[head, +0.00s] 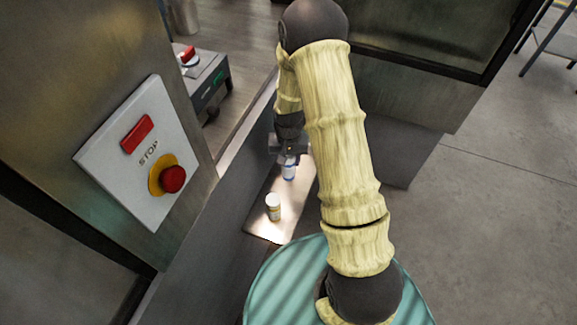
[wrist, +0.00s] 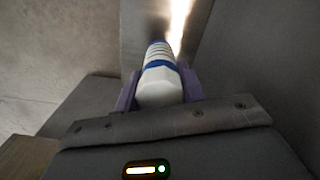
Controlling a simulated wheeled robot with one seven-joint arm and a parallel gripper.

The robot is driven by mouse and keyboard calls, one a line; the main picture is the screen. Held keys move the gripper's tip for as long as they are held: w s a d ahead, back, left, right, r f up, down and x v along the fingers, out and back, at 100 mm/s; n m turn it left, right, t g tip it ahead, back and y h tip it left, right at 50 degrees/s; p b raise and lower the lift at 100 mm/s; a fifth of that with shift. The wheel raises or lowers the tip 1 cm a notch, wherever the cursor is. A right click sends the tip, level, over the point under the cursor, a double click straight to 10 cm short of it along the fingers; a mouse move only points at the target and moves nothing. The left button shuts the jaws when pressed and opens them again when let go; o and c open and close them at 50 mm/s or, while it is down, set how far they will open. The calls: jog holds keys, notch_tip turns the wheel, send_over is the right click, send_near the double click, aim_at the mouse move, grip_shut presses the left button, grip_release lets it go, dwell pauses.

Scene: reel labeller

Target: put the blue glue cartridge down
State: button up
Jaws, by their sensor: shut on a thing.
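My gripper (head: 287,155) is shut on the blue glue cartridge (head: 289,170), a white body with blue marking. In the head view they are over the far part of a shiny metal shelf (head: 258,221). In the wrist view the cartridge (wrist: 158,82) stands out between the two purple fingers (wrist: 160,92), white with a blue band and ribbed toward its far end. The shelf surface shows beyond it in the wrist view. I cannot tell whether the cartridge touches the shelf.
A white-capped container (head: 273,207) stands on the near part of the shelf. A stop panel (head: 147,152) with a red button is at the left. A device with a red switch (head: 200,77) sits on the counter above. Open floor (head: 480,200) lies at the right.

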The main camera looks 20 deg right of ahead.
aim_at(289, 167)
jog(key=shift+f, duration=2.05)
jog(key=shift+f, duration=0.1)
jog(key=o, duration=1.1)
notch_tip(289, 167, up, 12)
jog(key=shift+r, duration=0.15)
